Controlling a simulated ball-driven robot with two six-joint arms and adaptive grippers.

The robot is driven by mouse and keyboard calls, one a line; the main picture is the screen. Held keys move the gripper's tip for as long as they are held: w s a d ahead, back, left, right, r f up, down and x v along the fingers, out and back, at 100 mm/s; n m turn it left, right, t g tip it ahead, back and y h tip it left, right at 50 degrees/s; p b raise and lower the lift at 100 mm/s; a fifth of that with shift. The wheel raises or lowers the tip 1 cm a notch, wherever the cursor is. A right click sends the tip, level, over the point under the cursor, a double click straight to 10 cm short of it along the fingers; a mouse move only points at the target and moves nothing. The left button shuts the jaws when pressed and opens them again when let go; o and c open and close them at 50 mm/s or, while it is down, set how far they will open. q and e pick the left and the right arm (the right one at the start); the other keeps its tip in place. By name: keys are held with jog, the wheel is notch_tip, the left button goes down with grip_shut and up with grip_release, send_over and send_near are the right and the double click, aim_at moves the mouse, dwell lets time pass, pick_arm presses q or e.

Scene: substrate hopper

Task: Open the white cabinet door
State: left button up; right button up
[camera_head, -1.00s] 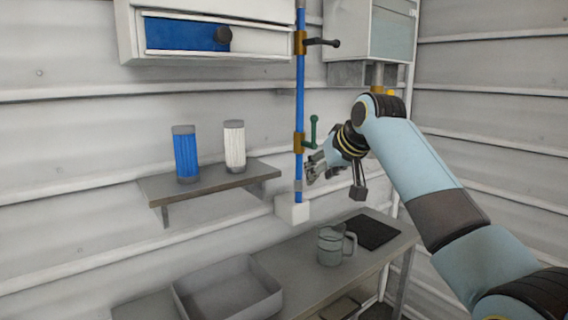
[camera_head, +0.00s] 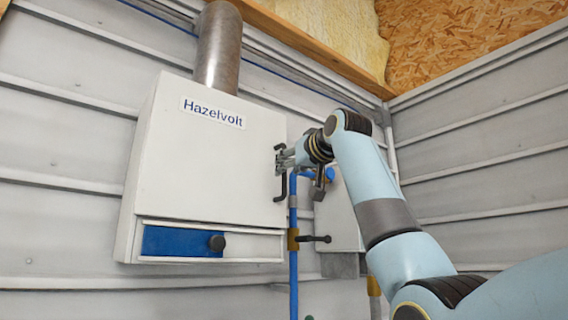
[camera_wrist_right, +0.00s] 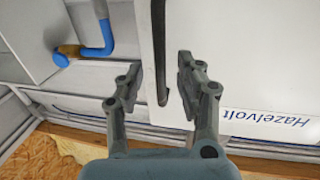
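The white cabinet (camera_head: 205,160) with the "Hazelvolt" label hangs on the wall, and its door is shut. A dark upright handle (camera_head: 281,187) is at the door's right edge. It also shows in the right wrist view as a dark bar (camera_wrist_right: 160,50). My right gripper (camera_head: 282,158) is at the upper part of the handle. In the right wrist view my right gripper (camera_wrist_right: 158,80) is open, with one finger on each side of the bar and a gap to both. My left gripper is not in view.
A blue drawer-like panel with a dark knob (camera_head: 217,243) is under the door. A blue pipe (camera_head: 294,240) with a dark lever valve (camera_head: 315,239) runs just right of the cabinet. A smaller white box (camera_head: 335,215) stands behind my right arm. A metal flue (camera_head: 218,45) rises above.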

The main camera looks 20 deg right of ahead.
aim_at(284, 191)
jog(key=w, duration=0.1)
jog(key=w+p, duration=0.1)
jog(key=w, duration=0.1)
jog(key=shift+w+a, duration=0.3)
grip_shut()
dwell(0.3)
